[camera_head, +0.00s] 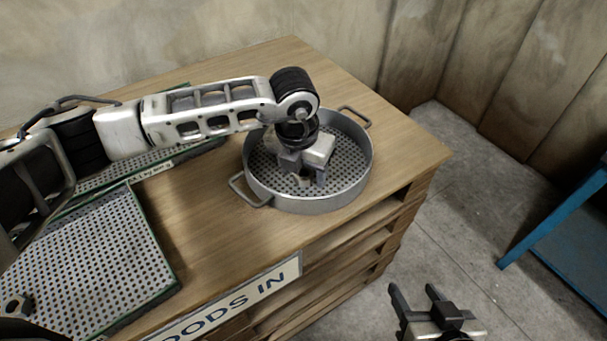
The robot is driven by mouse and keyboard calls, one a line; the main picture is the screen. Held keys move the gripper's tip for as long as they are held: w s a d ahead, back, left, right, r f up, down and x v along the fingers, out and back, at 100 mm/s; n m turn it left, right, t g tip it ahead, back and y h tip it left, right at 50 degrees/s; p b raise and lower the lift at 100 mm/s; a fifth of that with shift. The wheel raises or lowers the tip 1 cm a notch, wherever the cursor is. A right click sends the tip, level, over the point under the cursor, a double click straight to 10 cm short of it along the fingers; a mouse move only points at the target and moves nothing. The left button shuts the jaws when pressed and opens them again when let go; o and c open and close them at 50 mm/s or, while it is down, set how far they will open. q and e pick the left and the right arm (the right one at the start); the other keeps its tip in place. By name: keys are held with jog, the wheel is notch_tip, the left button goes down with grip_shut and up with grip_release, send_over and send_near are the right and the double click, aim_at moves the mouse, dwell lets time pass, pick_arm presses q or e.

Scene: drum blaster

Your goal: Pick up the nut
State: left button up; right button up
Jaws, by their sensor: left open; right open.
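A dark piece that looks like a nut (18,305) lies on the near perforated mat at the lower left, partly cut off by the picture's edge. My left gripper (308,182) points down inside the round metal basket (318,203), over its perforated floor. Its jaws are open. A small pale patch shows by the fingertips, too small to tell what it is. My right gripper (414,289) is open and empty, low in front of the table, over the floor.
The wooden table (215,215) carries the basket, with two handles, and perforated green-edged mats (90,265) at left. A "GOODS IN" sign (235,305) is on its front edge. A blue frame (555,215) stands at right. Grey floor (470,210) lies between.

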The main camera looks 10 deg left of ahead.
pick_arm(q)
jog(key=c, duration=1.1)
jog(key=shift+r, duration=0.15)
